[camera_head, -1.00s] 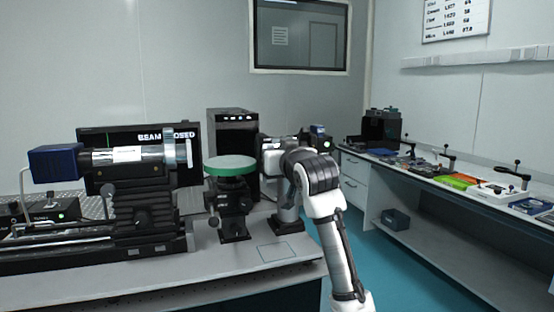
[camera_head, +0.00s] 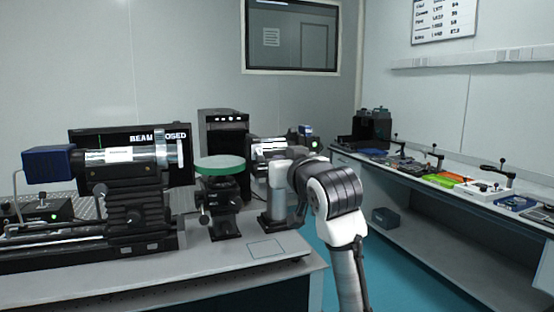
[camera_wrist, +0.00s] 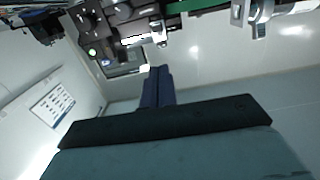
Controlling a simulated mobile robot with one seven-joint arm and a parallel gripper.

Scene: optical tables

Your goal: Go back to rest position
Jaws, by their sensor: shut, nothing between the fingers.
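My gripper (camera_wrist: 158,88) shows in the wrist view as two dark blue fingers pressed together with nothing between them. It points toward the optical equipment, which appears upside down at the top of that view. In the head view my arm rises from the bottom right of centre and bends at a black-banded joint. My fingertips cannot be made out there. The arm is in the air beside the right end of the near optical table (camera_head: 215,262).
A green-topped mount (camera_head: 220,163) stands on the near table, left of my arm. A laser-like tube with a blue end block (camera_head: 48,160) is further left. A side bench (camera_head: 450,200) with trays and tools runs along the right wall. Blue floor (camera_head: 400,265) is open between them.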

